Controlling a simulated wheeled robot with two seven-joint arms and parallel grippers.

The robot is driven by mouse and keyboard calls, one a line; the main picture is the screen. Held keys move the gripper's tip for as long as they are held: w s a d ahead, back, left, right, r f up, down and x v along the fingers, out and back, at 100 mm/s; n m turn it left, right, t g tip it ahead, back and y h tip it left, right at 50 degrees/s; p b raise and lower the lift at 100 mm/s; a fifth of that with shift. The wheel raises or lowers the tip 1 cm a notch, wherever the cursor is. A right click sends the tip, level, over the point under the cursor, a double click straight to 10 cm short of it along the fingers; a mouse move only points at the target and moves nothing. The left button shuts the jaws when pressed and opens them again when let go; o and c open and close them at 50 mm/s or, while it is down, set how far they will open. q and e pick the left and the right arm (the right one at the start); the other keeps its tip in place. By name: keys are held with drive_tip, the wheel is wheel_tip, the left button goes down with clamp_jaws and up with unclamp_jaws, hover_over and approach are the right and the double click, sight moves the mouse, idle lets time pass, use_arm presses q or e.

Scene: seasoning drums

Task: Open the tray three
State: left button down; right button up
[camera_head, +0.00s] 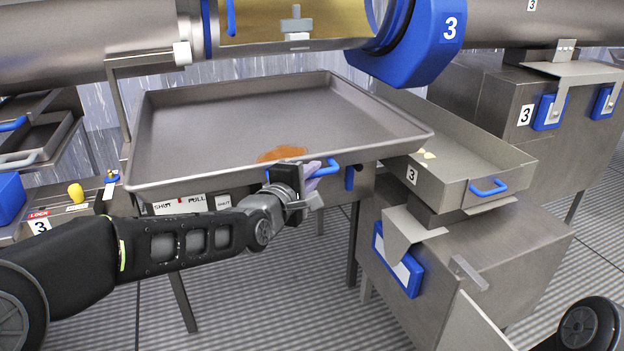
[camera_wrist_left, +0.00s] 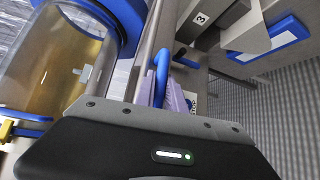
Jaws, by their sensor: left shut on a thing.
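A wide grey metal tray (camera_head: 200,118) lies under the large drum, with a brown patch near its front rim. A blue handle (camera_head: 326,167) is on the tray's front; it also shows in the left wrist view (camera_wrist_left: 161,70). My left gripper (camera_head: 312,178) is at the front of the tray, shut on the handle; its purple fingers (camera_wrist_left: 158,95) are around the handle in the wrist view. My right gripper is not in view.
A blue-ringed drum marked 3 (camera_head: 420,40) hangs above. To the right, a smaller tray marked 3 (camera_head: 455,170) with a blue handle stands on a metal cabinet (camera_head: 480,250). A yellow knob (camera_head: 75,193) stands at left, near a "LOCK" label. Floor shows below the tray.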

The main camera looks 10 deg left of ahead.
use_arm(q)
drive_tip(key=c, duration=1.4)
unclamp_jaws()
drive_tip(key=v, duration=0.7)
drive_tip(key=shift+s, duration=0.35)
drive_tip(key=shift+a, duration=0.15)
